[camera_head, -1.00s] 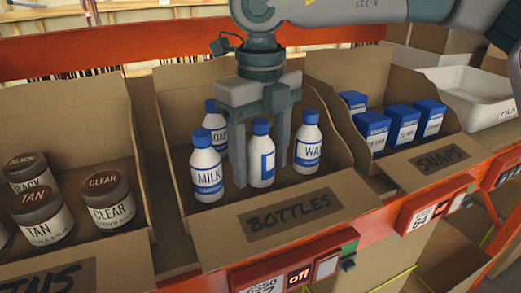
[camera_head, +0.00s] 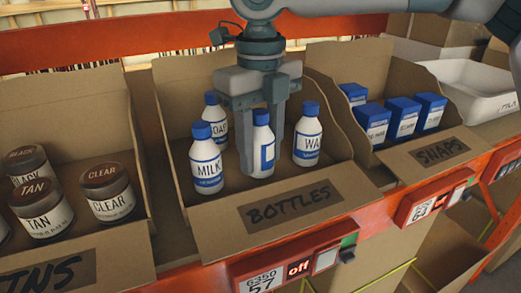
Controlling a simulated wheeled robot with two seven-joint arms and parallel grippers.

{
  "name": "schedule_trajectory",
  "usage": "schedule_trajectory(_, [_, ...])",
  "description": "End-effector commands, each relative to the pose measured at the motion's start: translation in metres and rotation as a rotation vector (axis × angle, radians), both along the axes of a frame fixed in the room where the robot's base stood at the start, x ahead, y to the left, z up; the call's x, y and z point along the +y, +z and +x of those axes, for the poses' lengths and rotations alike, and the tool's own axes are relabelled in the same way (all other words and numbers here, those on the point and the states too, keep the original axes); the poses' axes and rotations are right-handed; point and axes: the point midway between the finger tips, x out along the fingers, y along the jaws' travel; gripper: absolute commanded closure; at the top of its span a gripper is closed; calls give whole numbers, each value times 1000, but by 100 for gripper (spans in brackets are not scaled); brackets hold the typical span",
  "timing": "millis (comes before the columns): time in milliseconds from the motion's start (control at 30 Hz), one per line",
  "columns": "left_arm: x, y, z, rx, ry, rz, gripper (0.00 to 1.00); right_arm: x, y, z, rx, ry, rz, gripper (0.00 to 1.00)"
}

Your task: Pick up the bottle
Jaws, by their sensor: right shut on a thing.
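Several white bottles with blue caps stand in the cardboard bin labelled BOTTLES (camera_head: 205,238). The middle bottle (camera_head: 263,152) has my right gripper (camera_head: 259,150) around it, one finger on each side. The gripper is shut on this bottle, which is upright and still inside the bin, slightly higher than its neighbours. The MILK bottle (camera_head: 207,165) is to its left, the WA-labelled bottle (camera_head: 308,140) to its right, and the SOAP bottle (camera_head: 213,112) is behind at left. My left gripper is not in view.
The bin at left holds brown-lidded jars (camera_head: 107,192). The SNAPS bin at right holds blue boxes (camera_head: 403,118). A white tray (camera_head: 470,90) is farther right. Bin walls stand close around the bottles. An orange rail with label units (camera_head: 288,272) runs along the front.

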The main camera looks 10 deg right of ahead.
Motion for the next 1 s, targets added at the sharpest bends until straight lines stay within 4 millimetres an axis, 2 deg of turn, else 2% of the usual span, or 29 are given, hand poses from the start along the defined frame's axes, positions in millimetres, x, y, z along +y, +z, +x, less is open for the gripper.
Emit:
schedule_trajectory(167, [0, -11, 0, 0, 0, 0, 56, 1, 11, 1, -4, 0, 2, 88])
schedule_trajectory(333, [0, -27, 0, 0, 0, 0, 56, 1, 35, 1, -4, -1, 3, 88])
schedule_trajectory(700, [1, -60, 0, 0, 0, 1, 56, -44, 76, -55, -3, 0, 3, 88])
schedule_trajectory(1000, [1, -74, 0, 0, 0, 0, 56, -68, 102, -85, -1, -1, 2, 88])
